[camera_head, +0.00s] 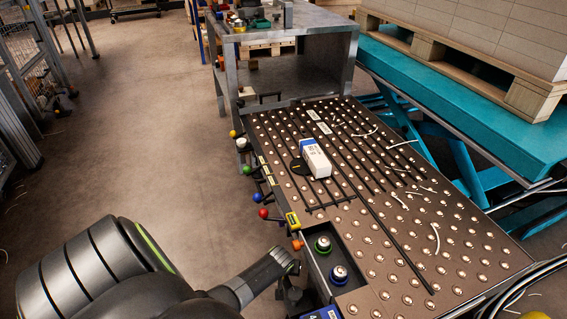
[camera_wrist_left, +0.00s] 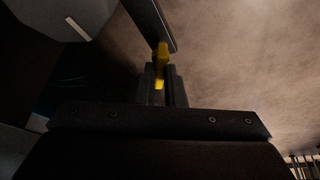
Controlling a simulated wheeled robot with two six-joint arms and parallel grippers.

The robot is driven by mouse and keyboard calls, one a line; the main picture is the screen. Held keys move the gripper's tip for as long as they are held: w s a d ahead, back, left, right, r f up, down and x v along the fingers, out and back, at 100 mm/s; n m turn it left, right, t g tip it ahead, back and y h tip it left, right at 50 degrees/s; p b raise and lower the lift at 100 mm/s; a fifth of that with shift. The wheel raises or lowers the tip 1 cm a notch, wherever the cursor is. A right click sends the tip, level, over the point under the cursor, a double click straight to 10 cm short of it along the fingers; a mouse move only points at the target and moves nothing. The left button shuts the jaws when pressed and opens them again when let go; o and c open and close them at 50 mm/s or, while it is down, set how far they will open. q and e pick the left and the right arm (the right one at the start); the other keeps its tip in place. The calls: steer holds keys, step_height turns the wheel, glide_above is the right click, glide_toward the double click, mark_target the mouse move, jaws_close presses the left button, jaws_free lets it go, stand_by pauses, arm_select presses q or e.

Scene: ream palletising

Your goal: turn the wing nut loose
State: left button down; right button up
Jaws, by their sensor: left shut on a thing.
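My left gripper (camera_head: 287,262) reaches in from the left to the near left edge of the ball-studded table. In the left wrist view, a small yellow part (camera_wrist_left: 162,62), which looks like the wing nut, sits between the dark fingers of the gripper (camera_wrist_left: 161,78). The fingers are shut on it, and they hide part of it. In the head view I cannot make out the wing nut itself, as the gripper covers that spot. My right gripper is in neither view.
The ball table (camera_head: 400,230) carries a white and blue box (camera_head: 315,158), dark rails and loose white strips. An orange knob (camera_head: 297,244) and a red knob (camera_head: 264,213) stick out along its left edge. A recess holds green and blue-ringed parts. Open floor (camera_head: 130,150) lies left.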

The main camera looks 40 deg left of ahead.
arm_select(q)
steer(key=c, duration=1.5)
jaws_free()
